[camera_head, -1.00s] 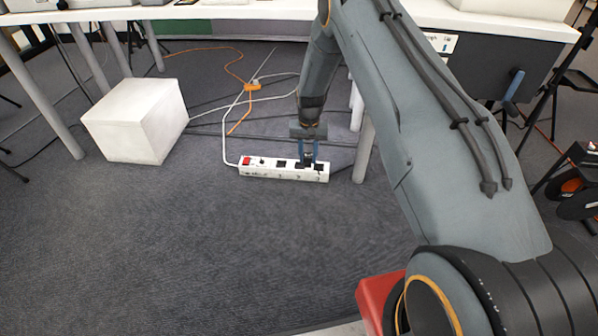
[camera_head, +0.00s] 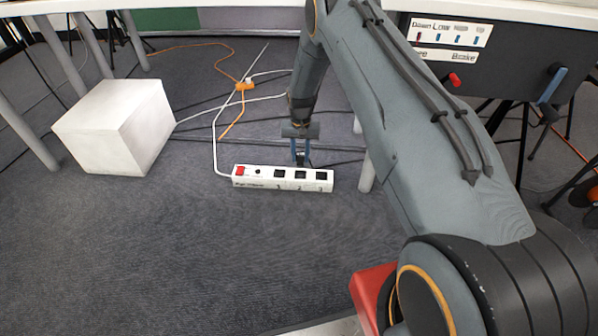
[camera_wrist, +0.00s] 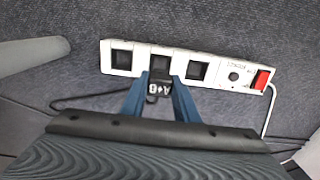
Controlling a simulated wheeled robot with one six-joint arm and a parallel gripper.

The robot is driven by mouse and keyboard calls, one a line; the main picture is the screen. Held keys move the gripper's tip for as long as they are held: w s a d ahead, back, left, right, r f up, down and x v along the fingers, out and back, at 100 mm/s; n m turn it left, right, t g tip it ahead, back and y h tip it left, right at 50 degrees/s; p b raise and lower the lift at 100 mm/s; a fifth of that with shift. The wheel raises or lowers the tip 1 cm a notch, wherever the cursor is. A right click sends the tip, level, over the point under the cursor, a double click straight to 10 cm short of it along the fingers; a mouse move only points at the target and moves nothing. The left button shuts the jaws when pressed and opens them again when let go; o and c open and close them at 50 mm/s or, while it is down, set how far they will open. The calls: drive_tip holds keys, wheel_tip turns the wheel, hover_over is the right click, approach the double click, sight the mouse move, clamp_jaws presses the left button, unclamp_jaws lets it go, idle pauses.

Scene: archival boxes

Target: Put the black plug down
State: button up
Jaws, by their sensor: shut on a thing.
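My gripper (camera_wrist: 159,80) is shut on a black plug (camera_wrist: 159,88) marked "A+B", held between its two blue fingers. In the head view my gripper (camera_head: 301,160) is just behind the white power strip (camera_head: 240,183), at the far edge near its middle sockets; the plug is too small to make out clearly there. In the wrist view the plug overlaps the near edge of the power strip (camera_wrist: 217,72), in front of the middle of three black sockets. The sockets look empty. I cannot tell whether the plug touches the floor.
A white box (camera_head: 115,128) stands on the carpet at the left. Cables and an orange connector (camera_head: 244,87) lie behind the strip. A table leg (camera_head: 367,172) stands just right of it. The carpet in front is clear.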

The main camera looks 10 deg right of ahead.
sight(301, 155)
wheel_tip(301, 155, down, 7)
drive_tip(key=b, duration=0.2)
drive_tip(key=shift+f+b, duration=0.15)
drive_tip(key=shift+b, duration=0.2)
drive_tip(key=shift+f, duration=0.2)
drive_tip(key=o, duration=1.1)
drive_tip(key=shift+c, duration=0.2)
drive_tip(key=shift+r, duration=0.15)
wheel_tip(301, 155, up, 12)
drive_tip(key=p, duration=0.5)
drive_tip(key=shift+s, duration=0.1)
